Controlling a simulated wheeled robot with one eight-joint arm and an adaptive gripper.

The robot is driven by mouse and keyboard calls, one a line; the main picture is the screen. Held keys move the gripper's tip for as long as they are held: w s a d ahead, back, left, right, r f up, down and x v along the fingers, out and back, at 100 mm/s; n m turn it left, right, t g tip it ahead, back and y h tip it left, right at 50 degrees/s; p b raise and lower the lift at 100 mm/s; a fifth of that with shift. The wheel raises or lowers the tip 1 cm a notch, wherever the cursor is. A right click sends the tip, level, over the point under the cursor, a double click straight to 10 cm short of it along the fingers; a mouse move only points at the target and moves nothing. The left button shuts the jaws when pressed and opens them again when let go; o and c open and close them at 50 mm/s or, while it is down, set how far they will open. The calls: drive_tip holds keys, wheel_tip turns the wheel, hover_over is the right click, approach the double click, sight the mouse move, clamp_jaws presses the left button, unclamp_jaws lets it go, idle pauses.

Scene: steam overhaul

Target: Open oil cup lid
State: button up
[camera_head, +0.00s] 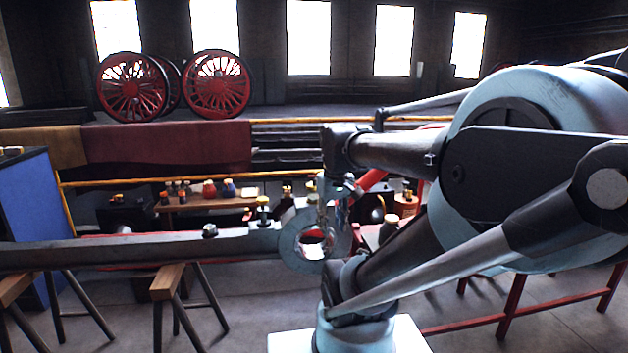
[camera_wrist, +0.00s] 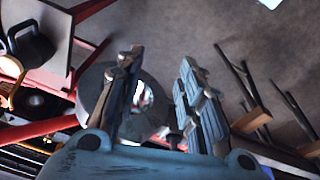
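A long dark steel rod (camera_head: 130,250) lies level, its round ring end (camera_head: 290,245) at the middle of the head view. A small brass and dark fitting, seemingly the oil cup (camera_head: 263,210), stands upright on the rod just left of the ring. I cannot make out its lid. My gripper (camera_head: 332,197) hangs over the ring, right of the fitting and apart from it. In the wrist view my gripper (camera_wrist: 161,60) has its fingers spread with nothing held between them. The ring (camera_wrist: 93,83) shows behind the left finger. The oil cup is not clearly visible there.
A second small round fitting (camera_head: 210,231) sits on the rod farther left. Trestles (camera_head: 170,282) support the rod. Red rails (camera_head: 505,312) stand at right.

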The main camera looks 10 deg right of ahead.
drive_tip(key=w+r+n+g, duration=0.1)
drive_tip(key=w+r+n, duration=0.4)
drive_tip(key=w+r, duration=0.95)
wheel_tip(320, 180, up, 6)
drive_tip(key=n, duration=0.5)
hover_over(314, 183)
drive_tip(key=shift+g, duration=0.4)
drive_tip(key=f, duration=1.1)
drive_tip(key=w+f, duration=0.1)
drive_tip(key=f, duration=0.5)
drive_tip(key=shift+d+f, duration=0.2)
clamp_jaws()
